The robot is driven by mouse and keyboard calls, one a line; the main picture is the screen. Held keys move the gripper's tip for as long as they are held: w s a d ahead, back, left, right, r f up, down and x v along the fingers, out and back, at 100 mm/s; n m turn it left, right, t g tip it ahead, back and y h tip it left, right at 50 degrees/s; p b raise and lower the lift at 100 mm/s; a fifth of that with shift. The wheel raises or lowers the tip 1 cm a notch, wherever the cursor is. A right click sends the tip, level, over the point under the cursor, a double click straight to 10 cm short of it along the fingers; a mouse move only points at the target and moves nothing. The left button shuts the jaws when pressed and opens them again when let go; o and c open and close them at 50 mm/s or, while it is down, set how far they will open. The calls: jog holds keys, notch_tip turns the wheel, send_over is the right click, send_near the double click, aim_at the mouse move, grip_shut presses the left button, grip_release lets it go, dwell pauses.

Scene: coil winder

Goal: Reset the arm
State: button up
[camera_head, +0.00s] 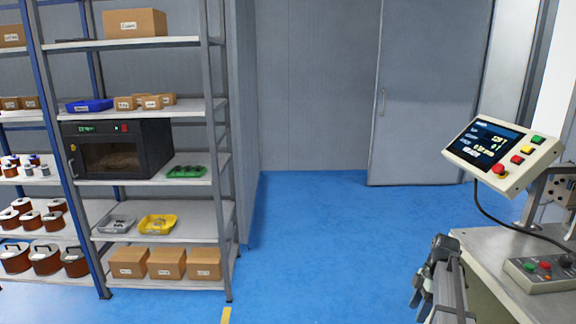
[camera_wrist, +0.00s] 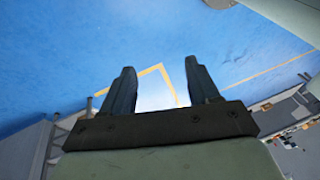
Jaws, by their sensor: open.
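My gripper (camera_wrist: 159,72) shows in the wrist view with its two dark fingers spread apart. Nothing is between the fingers. Behind the gap lies blue floor with a yellow marking line and a bright patch of glare.
A shelf rack (camera_head: 150,235) with boxes, trays, spools and a black oven (camera_head: 118,148) stands at the left. A control panel (camera_head: 503,155) and a bench (camera_head: 490,265) with a button box (camera_head: 541,271) are at the right. The blue floor (camera_head: 330,240) between them is clear.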

jog(key=s+a+f+m+g, duration=0.1)
jog(key=s+a+f+m, duration=0.3)
jog(key=f, duration=0.5)
jog(key=s+a+f+m+g+h, duration=0.1)
jog(key=s+a+f, duration=0.4)
jog(key=a+f, duration=0.3)
jog(key=s+a+f+m+g, duration=0.1)
jog(key=s+a+f+m, duration=0.3)
jog(key=f, duration=0.7)
jog(key=s+a+f+m, duration=0.2)
jog(key=s+f, duration=0.2)
jog(key=s, duration=0.4)
jog(key=s+a+f+m+g+h, duration=0.1)
jog(key=s+a+f+m, duration=0.1)
jog(key=s, duration=0.7)
jog(key=s+a+f+m+h, duration=0.1)
jog(key=s+a+f+m, duration=0.1)
jog(key=s+a+f, duration=0.2)
jog(key=s+f, duration=0.3)
jog(key=s, duration=0.1)
jog(key=shift+s+m+g, duration=0.4)
